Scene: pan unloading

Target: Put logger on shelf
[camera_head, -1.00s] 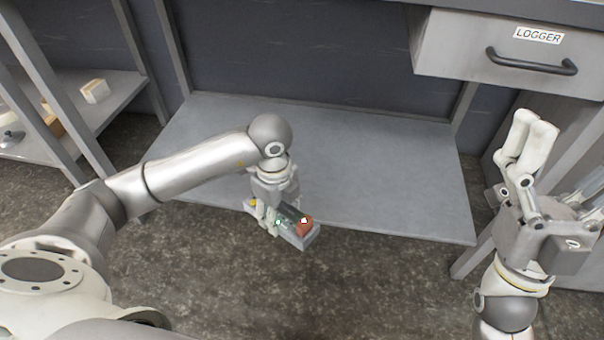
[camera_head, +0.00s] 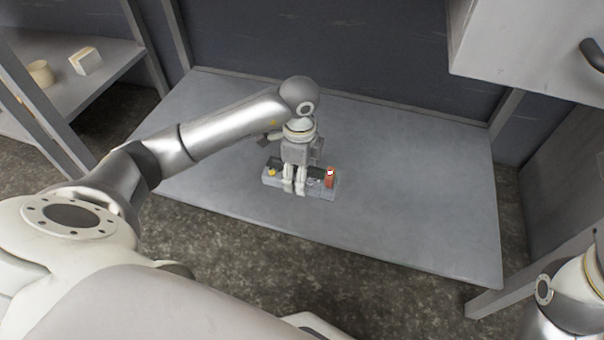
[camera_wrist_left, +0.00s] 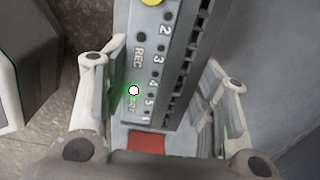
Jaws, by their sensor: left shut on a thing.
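The logger (camera_head: 323,191) is a small grey box with a yellow button at its left end and a red part at its right end. My left gripper (camera_head: 294,186) is shut on its middle from above. The grey low shelf (camera_head: 410,200) lies under it; the logger is over the shelf's front half, and I cannot tell if it touches. In the left wrist view the logger (camera_wrist_left: 145,60) stands between the fingers of my left gripper (camera_wrist_left: 160,88), showing "REC", numbered holes, a yellow button and a lit green-white light. My right gripper is out of view.
A drawer cabinet (camera_head: 530,45) with a dark handle hangs at the upper right. A side rack (camera_head: 105,60) at the left holds a pale block (camera_head: 86,61) and a round container (camera_head: 40,73). The shelf is clear around the logger.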

